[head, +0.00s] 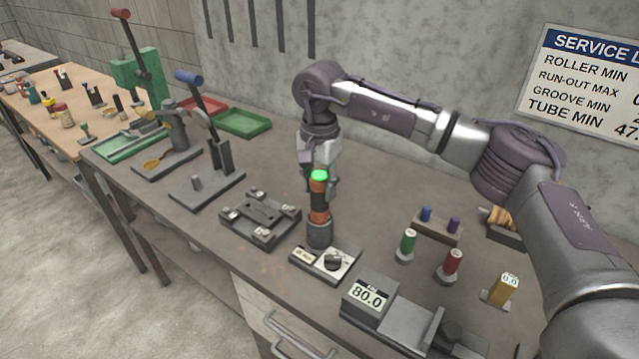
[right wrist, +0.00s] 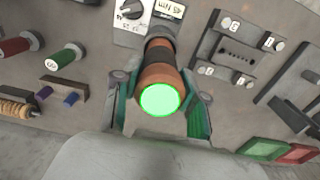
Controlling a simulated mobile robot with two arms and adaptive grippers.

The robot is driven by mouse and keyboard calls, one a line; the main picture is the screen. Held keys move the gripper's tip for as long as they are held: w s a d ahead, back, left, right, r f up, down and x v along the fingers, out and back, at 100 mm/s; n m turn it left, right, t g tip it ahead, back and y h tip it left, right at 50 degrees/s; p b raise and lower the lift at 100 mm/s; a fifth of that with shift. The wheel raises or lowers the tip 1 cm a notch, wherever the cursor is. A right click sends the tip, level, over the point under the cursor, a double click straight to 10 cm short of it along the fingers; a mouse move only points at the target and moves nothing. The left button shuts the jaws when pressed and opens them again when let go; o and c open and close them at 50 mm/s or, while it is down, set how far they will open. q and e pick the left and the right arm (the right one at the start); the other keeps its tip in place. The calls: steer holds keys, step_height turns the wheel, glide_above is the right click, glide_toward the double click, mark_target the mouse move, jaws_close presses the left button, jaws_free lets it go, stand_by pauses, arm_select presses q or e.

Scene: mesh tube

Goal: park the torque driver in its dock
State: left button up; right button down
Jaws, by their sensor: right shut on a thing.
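The torque driver (head: 319,213) is upright, with an orange and black body and a glowing green top. In the right wrist view the driver (right wrist: 158,75) shows from above, its green end toward the camera. My right gripper (head: 319,188) is shut on its upper body; in the right wrist view its fingers (right wrist: 163,108) lie on either side of it. The driver's lower end meets a grey cylindrical dock (head: 319,236) on the bench; how deep it sits inside is hidden. My left gripper is in neither view.
A small panel with a black knob (head: 333,261) is just in front of the dock. A grey fixture plate (head: 260,217) is to the left. A display reading 80.0 (head: 367,296) and green and red handled plugs (head: 407,243) stand to the right.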

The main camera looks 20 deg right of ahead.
steer(key=c, duration=0.6)
jaws_free()
steer(key=shift+o, duration=0.2)
